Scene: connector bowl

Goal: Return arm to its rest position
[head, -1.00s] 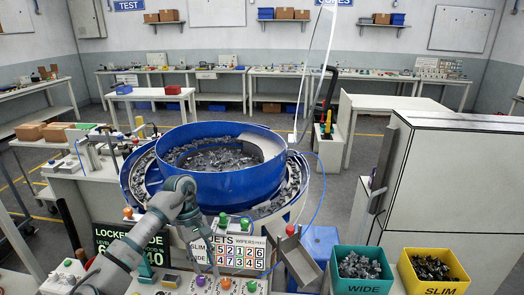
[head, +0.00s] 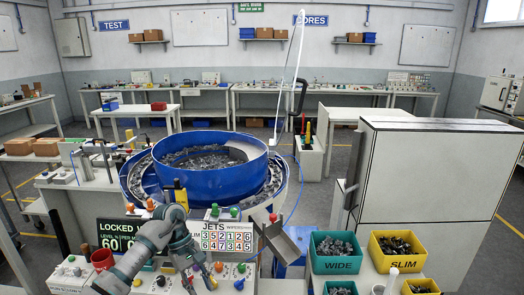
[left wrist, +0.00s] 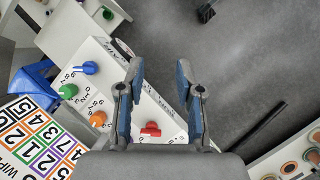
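My left arm comes in from the lower left in the head view and bends down at the wrist. Its gripper (head: 190,284) hangs over the control panel (head: 228,284) in front of the bowl, near the bottom edge. In the left wrist view the gripper (left wrist: 160,72) is open, its two blue-padded fingers apart with nothing between the tips. A red knob (left wrist: 150,129) on the panel shows between the fingers, lower down, with no visible contact. A green knob (left wrist: 68,91), a blue knob (left wrist: 90,67) and an orange knob (left wrist: 98,119) lie to the left.
The blue bowl feeder (head: 212,178) stands behind the panel, with a number board (head: 228,238) before it. A metal chute (head: 276,243), a green WIDE bin (head: 336,266) and a yellow SLIM bin (head: 397,264) are right. A white cabinet (head: 440,190) stands beyond.

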